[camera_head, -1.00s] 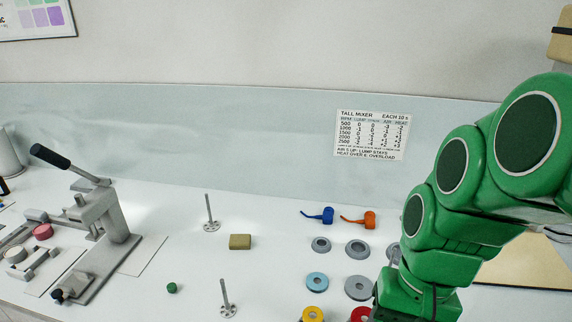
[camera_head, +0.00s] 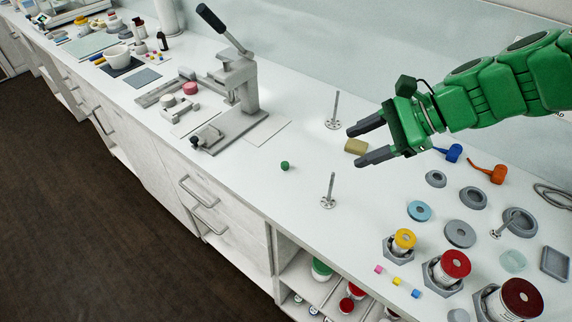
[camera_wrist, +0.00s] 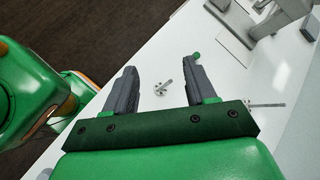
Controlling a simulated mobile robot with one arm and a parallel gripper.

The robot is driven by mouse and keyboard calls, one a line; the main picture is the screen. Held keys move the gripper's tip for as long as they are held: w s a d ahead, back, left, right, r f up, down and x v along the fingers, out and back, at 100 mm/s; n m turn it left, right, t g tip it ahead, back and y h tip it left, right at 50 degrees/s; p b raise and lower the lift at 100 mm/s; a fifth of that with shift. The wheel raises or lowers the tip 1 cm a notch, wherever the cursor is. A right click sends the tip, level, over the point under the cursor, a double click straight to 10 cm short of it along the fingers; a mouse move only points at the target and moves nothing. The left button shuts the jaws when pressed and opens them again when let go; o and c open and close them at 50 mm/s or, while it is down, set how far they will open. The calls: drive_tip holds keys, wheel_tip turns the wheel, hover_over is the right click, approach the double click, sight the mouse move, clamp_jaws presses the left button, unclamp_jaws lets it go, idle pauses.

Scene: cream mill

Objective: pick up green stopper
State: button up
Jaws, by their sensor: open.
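The green stopper (camera_head: 284,166) is a small green piece standing on the white counter, left of my gripper in the head view. In the wrist view the stopper (camera_wrist: 197,56) shows just beyond the tip of the right finger. My gripper (camera_head: 354,146) is open and empty, above the counter and to the right of the stopper, apart from it. In the wrist view my gripper (camera_wrist: 160,75) has its two dark fingers spread wide.
Two upright metal rods on round feet stand near the stopper, one behind (camera_head: 335,112) and one in front (camera_head: 328,190). A tan block (camera_head: 356,146) lies behind my fingers. A lever press (camera_head: 232,100) stands to the left. Rings and jars fill the right.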

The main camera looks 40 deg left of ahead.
drive_tip(key=w+a+f+m+g+y, duration=0.15)
drive_tip(key=w+a+m+y, duration=0.4)
drive_tip(key=a, duration=0.85)
drive_tip(key=h, duration=0.2)
approach(287, 164)
drive_tip(key=shift+s+a+f+m+t+y, duration=0.25)
drive_tip(key=shift+s+a+f, duration=0.15)
drive_tip(key=shift+s, duration=0.2)
drive_tip(key=shift+x, duration=3.75)
drive_tip(key=shift+w+a, duration=0.15)
clamp_jaws()
